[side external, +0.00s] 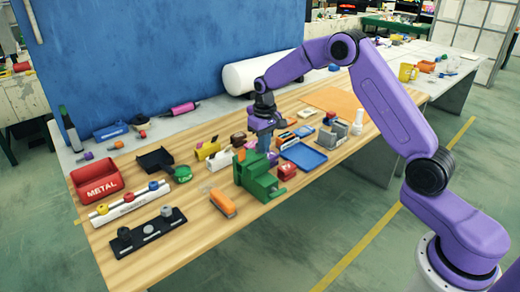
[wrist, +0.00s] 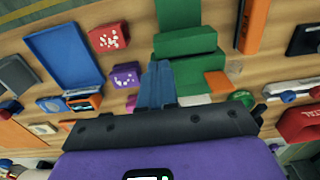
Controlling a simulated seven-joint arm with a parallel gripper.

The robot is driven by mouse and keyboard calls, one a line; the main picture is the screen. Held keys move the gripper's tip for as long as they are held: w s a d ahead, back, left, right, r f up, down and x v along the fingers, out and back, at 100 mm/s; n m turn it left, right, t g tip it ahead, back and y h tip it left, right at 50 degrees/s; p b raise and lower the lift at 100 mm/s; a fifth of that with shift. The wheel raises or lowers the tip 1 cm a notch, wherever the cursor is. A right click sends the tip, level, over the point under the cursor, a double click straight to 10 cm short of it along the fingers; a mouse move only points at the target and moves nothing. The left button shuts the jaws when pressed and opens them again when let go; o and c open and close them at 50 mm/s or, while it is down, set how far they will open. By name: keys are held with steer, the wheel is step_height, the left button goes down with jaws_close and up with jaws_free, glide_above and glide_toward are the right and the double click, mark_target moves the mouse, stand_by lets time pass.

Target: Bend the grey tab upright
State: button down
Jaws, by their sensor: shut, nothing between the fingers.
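My gripper (wrist: 156,84) is shut and empty, its two blue-grey fingers together, pointing down. In the side view my gripper (side external: 264,142) is low over the wooden bench, just behind the green vise-like block (side external: 258,178). That stepped green block also shows in the wrist view (wrist: 188,46), right beside the fingers; I cannot tell whether they touch it. A small pale grey piece (wrist: 195,100) shows beside the fingers, partly hidden by my gripper body; it may be the grey tab. Its angle is unclear.
A blue tray (side external: 303,155) and a red block (side external: 287,171) lie right of the green block. An orange tool (side external: 223,203) lies to its front left. Small items crowd the bench behind. A red METAL bin (side external: 97,182) stands at the left.

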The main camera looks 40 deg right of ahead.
step_height(320, 180, up, 7)
stand_by(0.8)
stand_by(0.4)
steer(key=s+a+r+n, duration=0.25)
steer(key=s+a, duration=0.25)
steer(key=s, duration=0.4)
steer(key=s+a+r+n, duration=0.25)
steer(key=s+a, duration=0.35)
steer(key=s, duration=0.3)
steer(key=s+d+f+n, duration=0.1)
steer(key=s+d+n, duration=0.1)
steer(key=s, duration=1)
steer(key=s+d+n, duration=0.3)
steer(key=s+n, duration=0.2)
steer(key=s, duration=0.6)
steer(key=shift+s+d+f+n, duration=0.15)
steer(key=shift+s+f+n, duration=0.15)
steer(key=shift+s+f, duration=0.1)
